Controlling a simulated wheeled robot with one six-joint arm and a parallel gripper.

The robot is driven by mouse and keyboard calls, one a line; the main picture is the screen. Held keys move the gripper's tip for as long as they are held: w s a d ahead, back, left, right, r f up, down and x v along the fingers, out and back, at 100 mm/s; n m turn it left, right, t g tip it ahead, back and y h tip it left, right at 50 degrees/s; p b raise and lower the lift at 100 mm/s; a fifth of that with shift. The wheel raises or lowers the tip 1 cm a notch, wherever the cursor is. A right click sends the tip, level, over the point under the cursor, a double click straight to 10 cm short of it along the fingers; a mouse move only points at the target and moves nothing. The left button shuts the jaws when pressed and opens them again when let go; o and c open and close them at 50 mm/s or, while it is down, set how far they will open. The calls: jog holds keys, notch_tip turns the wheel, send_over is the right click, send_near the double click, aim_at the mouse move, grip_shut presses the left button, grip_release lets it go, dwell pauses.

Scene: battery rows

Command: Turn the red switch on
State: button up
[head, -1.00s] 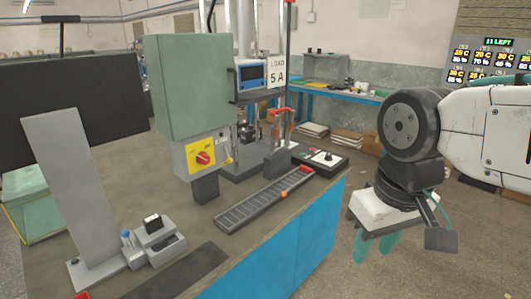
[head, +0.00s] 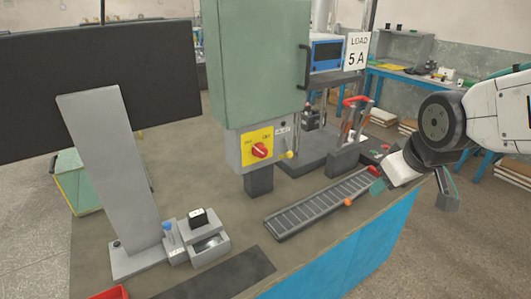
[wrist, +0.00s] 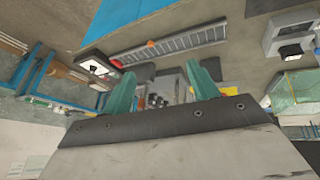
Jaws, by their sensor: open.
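The red switch (head: 260,150) is a rotary knob on a yellow plate on the front of a grey box, below a large green cabinet (head: 255,60). Labels on the plate are too small to read. The knob's handle looks slanted; I cannot tell which setting it marks. My gripper (head: 377,187) is at the right in the head view, above the bench's right edge and well apart from the switch. In the wrist view the teal fingers of my gripper (wrist: 162,86) are spread, with nothing held between them. The switch is not clear in the wrist view.
A yellow-tipped lever (head: 289,155) is just right of the switch. A slotted grey rail (head: 320,205) lies on the bench below. A tilted grey panel (head: 110,170) and small grey device (head: 205,235) stand left. The bench space before the switch is mostly clear.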

jog(key=w+a+f+n+t+y, duration=0.1)
jog(key=w+a+n+t, duration=0.1)
jog(key=w, duration=0.3)
jog(key=w+a+f+n+t, duration=0.1)
jog(key=w+a+f, duration=0.15)
jog(key=w, duration=0.25)
jog(key=n+t+y, duration=0.6)
jog(key=n+y, duration=0.3)
jog(key=n, duration=0.2)
send_near(263, 153)
jog(key=w, duration=0.2)
jog(key=x, duration=0.8)
jog(key=shift+s+a+f, duration=0.1)
jog(key=shift+s+a, duration=0.15)
jog(key=shift+a, duration=0.15)
jog(key=c, duration=1)
